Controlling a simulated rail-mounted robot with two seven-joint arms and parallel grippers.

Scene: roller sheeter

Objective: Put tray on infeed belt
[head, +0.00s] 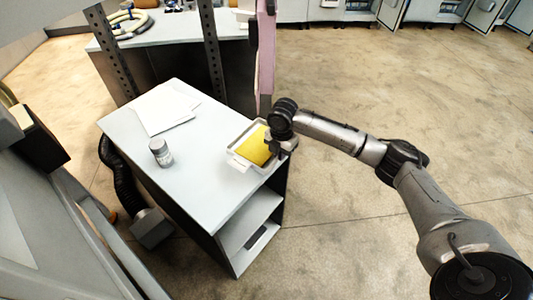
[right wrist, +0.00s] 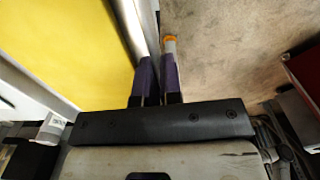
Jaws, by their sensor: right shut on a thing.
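A pale, shallow tray (head: 233,160) with a yellow sheet (head: 255,147) in it is at the right edge of the white-topped cabinet. My right gripper (head: 275,145) is at the tray's right side. In the right wrist view its purple fingers (right wrist: 157,78) are shut on the tray's metal rim (right wrist: 137,30), with the yellow sheet (right wrist: 65,45) to the left. I cannot tell whether the tray rests on the top or is slightly raised. My left gripper is not in view. I cannot pick out the infeed belt with certainty.
The cabinet top (head: 205,185) also holds white papers (head: 163,108) and a small grey jar (head: 161,152). Dark perforated posts (head: 208,50) and a pink upright panel (head: 266,50) stand behind it. A grey machine body (head: 50,215) is at the left. The floor (head: 400,90) at right is open.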

